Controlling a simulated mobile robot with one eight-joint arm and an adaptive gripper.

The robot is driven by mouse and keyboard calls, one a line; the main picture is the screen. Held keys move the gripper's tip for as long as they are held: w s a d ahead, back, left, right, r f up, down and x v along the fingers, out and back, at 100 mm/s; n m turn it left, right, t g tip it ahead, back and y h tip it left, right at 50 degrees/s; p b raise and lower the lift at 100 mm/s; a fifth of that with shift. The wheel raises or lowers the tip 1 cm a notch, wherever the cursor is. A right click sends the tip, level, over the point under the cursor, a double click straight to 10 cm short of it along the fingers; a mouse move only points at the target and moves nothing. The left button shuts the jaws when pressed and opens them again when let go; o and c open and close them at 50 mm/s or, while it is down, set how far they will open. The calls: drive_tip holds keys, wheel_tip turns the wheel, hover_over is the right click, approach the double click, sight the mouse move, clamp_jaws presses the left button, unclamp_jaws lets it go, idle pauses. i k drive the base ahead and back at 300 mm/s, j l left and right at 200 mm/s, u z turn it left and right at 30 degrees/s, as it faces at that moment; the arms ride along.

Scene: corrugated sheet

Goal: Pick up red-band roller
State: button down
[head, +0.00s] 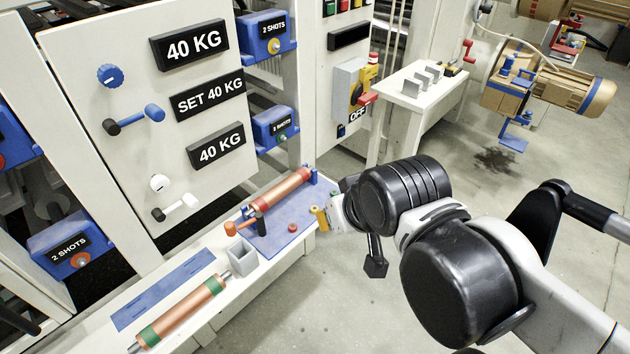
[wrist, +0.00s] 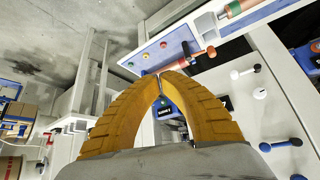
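The red-band roller (head: 281,190) is a copper-coloured cylinder with reddish bands near its ends. It lies across blue supports on a blue plate (head: 303,222) at the bench's far end. My gripper (head: 318,218) is to the right of the roller, near the plate's right edge, and apart from the roller. In the wrist view its yellow fingers (wrist: 160,76) meet at the tips with nothing between them.
A green-band roller (head: 181,312) lies at the bench's near end. A grey open box (head: 242,255) and an orange-ended handle (head: 243,228) stand between the rollers. A red knob (head: 292,228) is on the plate. A control panel (head: 150,100) rises behind. Floor (head: 345,300) is clear in front.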

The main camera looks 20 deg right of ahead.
sight(266, 201)
drive_tip(key=i+l+u, duration=0.3)
drive_tip(key=l, duration=0.5)
drive_tip(key=l+u, duration=0.3)
drive_tip(key=l, duration=0.5)
drive_tip(key=i+l+u, duration=0.1)
drive_tip(key=l+u, duration=0.2)
drive_tip(key=l, duration=0.55)
